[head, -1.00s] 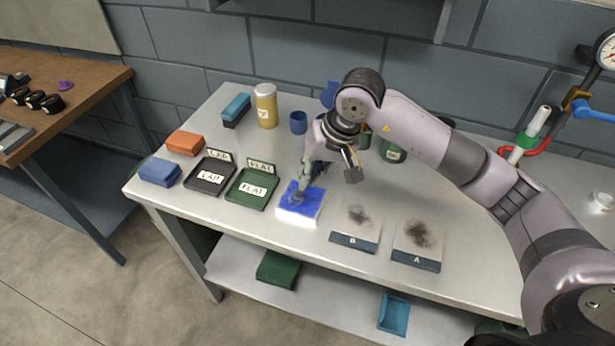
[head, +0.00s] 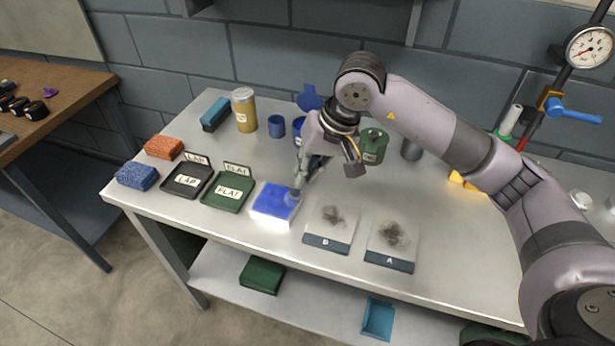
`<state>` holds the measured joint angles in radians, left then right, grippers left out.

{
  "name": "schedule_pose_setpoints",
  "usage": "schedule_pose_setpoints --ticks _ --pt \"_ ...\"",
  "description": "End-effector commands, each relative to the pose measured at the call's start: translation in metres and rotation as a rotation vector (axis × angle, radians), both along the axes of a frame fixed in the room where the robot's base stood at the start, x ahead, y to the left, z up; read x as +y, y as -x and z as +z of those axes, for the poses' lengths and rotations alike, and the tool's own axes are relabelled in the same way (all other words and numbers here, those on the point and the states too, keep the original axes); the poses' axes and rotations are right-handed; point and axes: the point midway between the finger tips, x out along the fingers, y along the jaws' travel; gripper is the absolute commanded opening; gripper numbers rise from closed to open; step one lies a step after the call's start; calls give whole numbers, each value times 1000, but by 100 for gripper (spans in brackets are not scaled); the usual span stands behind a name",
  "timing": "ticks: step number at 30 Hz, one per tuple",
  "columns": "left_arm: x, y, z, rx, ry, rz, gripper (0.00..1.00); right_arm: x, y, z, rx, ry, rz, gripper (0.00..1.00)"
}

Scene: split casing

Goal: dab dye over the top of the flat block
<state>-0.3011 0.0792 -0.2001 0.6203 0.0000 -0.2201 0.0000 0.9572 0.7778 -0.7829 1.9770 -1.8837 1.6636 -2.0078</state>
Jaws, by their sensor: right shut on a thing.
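The flat block (head: 268,207) stands on the bench top, white on its sides. Blue dye covers most of its top. My right gripper (head: 300,180) comes down from above and is shut on a small grey-blue dabber (head: 292,197). The dabber's end is at the right edge of the block's top; whether it touches cannot be told. My left gripper is not in view.
Plates B (head: 327,245) and A (head: 389,262), with dark smudges, lie right of the block. The green FLAT tray (head: 226,204) and black LAP tray (head: 183,192) stand left. A yellow can (head: 244,112) and blue cup (head: 276,126) stand behind.

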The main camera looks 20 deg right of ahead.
Motion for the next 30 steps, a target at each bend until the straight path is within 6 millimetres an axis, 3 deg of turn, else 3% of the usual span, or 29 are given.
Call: schedule_pose_setpoints --ticks 13,30 --pt "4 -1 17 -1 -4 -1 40 -2 5 42 -3 0 -11 0" --pt "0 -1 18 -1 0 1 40 -2 7 45 -1 0 -13 0"
